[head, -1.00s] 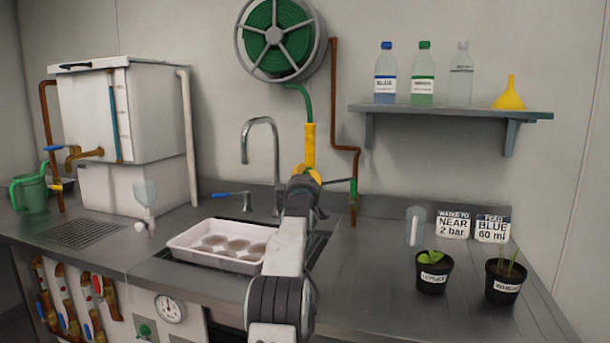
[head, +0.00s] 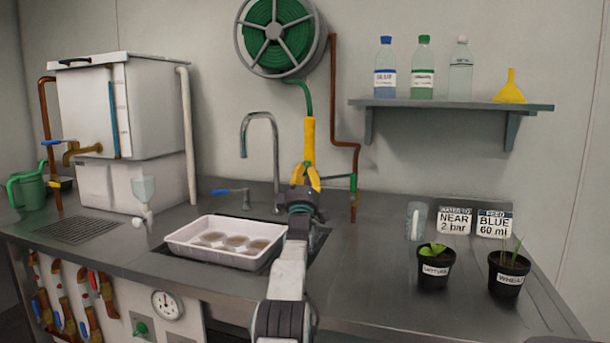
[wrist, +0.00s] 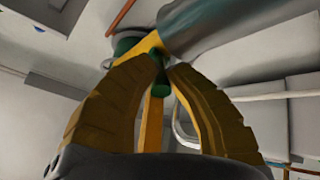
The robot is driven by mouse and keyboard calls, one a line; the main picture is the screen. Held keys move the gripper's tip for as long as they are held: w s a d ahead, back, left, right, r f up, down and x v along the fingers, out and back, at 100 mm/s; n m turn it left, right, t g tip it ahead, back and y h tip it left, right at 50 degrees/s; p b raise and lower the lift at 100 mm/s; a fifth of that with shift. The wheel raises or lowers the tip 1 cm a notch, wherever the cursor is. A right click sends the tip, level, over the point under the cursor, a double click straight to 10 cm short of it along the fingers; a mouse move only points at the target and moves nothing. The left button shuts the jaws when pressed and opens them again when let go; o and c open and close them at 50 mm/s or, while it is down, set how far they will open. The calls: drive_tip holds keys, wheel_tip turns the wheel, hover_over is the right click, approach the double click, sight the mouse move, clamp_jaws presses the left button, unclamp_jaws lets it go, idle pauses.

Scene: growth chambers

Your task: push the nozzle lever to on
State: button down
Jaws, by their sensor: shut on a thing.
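The yellow nozzle (head: 309,138) hangs upright on the green hose below the hose reel, in front of the back wall. My gripper (head: 307,167) has its yellow fingers pointing up, closed together at the nozzle's lower end.
A copper pipe with a green valve (head: 353,182) stands close to the right. The tap (head: 262,125) is close to the left. A white tray (head: 188,253) sits at the sink. Plant pots (head: 434,272) stand right.

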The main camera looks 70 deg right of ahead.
idle(0.4)
drive_tip(key=c, duration=1.2)
unclamp_jaws()
drive_tip(key=shift+c, duration=0.2)
drive_tip(key=shift+a+f, duration=0.1)
drive_tip(key=v, duration=0.7)
drive_tip(key=shift+f, duration=0.15)
